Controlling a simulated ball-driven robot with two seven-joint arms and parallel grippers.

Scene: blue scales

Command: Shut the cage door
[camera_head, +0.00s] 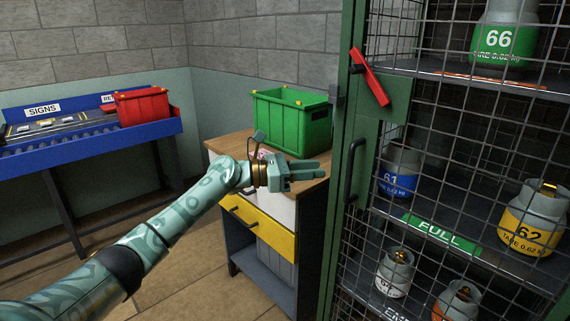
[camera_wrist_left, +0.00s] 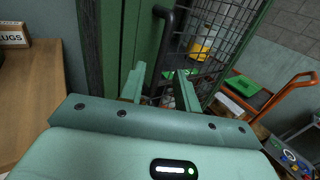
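The cage door (camera_head: 432,145) is wire mesh in a green frame at the right of the head view. A black upright bar handle (camera_head: 351,170) sits on its left side, below a tilted red lever (camera_head: 369,78). I cannot tell how far the door stands ajar. My left gripper (camera_head: 321,169) is open and empty, left of the handle and apart from it, pointing towards it. In the left wrist view the handle (camera_wrist_left: 166,40) shows beyond the two spread fingers (camera_wrist_left: 160,90), with green frame and mesh behind. My right gripper is out of view.
A wooden-topped cabinet (camera_head: 228,142) with a yellow drawer (camera_head: 262,226) stands under my left gripper. It bears a green crate (camera_head: 290,120). Numbered cylinders (camera_head: 530,220) stand on the cage shelves. A blue bench (camera_head: 60,140) with a red crate (camera_head: 142,105) is at left.

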